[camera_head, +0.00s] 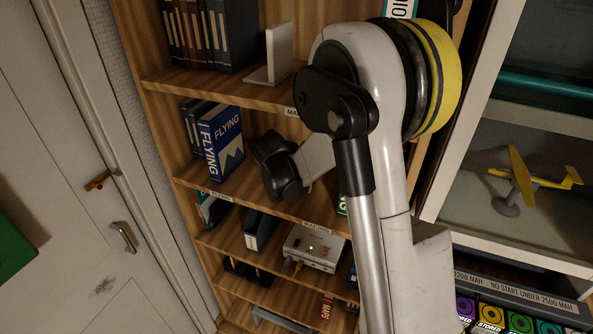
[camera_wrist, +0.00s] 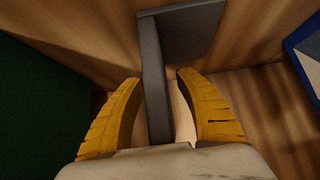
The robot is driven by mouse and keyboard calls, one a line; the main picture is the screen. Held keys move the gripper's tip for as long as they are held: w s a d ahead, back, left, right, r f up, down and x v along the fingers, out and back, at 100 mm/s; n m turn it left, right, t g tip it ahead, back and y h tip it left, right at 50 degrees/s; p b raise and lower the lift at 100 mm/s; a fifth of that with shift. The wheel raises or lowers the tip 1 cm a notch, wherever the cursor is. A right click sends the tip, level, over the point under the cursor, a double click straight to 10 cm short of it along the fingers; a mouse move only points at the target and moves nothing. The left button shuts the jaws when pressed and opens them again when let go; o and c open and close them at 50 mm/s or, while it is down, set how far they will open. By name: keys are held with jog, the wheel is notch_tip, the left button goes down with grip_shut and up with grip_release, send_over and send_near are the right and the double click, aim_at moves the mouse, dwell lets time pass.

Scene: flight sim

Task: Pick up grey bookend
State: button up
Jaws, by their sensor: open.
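The grey bookend (camera_wrist: 158,105) is in the wrist view, with a narrow upright plate running up the middle and a wider grey plate at the top. My gripper (camera_wrist: 159,82) has its two yellow fingers apart, one on each side of the narrow plate. A gap shows between the plate and the right finger; the left finger is close to it, and I cannot tell whether they touch. In the head view my arm covers part of the middle shelf, and I cannot make out the grey bookend or my fingertips there.
A green object fills the left of the wrist view; a blue and white item (camera_wrist: 306,62) is at the right. In the head view, blue FLYING books (camera_head: 222,140) stand on the middle shelf. A pale bookend (camera_head: 279,52) is above, and a white device (camera_head: 314,247) below.

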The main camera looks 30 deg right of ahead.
jog(key=shift+c, duration=0.5)
grip_shut()
jog(key=shift+r, duration=0.1)
